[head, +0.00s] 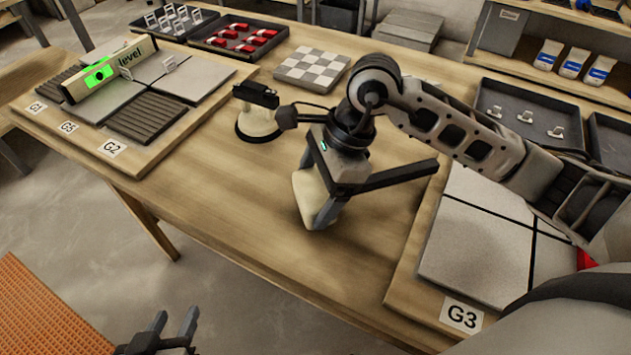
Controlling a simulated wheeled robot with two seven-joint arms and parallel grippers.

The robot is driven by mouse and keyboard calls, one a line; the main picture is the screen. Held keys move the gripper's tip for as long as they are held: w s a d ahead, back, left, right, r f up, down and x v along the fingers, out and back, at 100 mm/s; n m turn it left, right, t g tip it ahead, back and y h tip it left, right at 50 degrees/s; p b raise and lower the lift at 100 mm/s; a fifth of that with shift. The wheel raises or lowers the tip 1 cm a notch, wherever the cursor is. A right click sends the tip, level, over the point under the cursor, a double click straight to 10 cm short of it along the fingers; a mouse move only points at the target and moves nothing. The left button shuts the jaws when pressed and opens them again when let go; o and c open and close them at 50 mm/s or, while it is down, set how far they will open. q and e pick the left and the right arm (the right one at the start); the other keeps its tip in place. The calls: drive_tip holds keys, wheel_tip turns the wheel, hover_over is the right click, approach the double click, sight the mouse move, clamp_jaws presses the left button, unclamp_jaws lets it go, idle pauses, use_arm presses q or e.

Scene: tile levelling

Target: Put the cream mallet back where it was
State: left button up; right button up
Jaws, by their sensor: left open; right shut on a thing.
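The cream mallet shows its cream head (306,198) and a dark bar that looks like its handle (405,174), stretching to the right. My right gripper (328,212) is shut on the mallet, over the middle of the wooden table (230,230). The head is low over the tabletop; I cannot tell whether it touches. The gripper hides part of the mallet. My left gripper (176,326) is open and empty at the bottom edge, in front of the table and away from the mallet.
A cream round-based tool (258,122) with a black top stands just behind the mallet. A level (110,70) with a green display lies on the left tile board. A checkered tile (312,70) and a tray of red pieces (238,37) lie behind. Board G3 (405,265) is at right.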

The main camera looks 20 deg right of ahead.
drive_tip(key=shift+f+b, duration=0.2)
drive_tip(key=shift+b, duration=0.1)
idle(0.4)
drive_tip(key=shift+f, duration=0.25)
drive_tip(key=o, duration=1.2)
drive_tip(key=shift+o, duration=0.2)
drive_tip(key=v, duration=1.6)
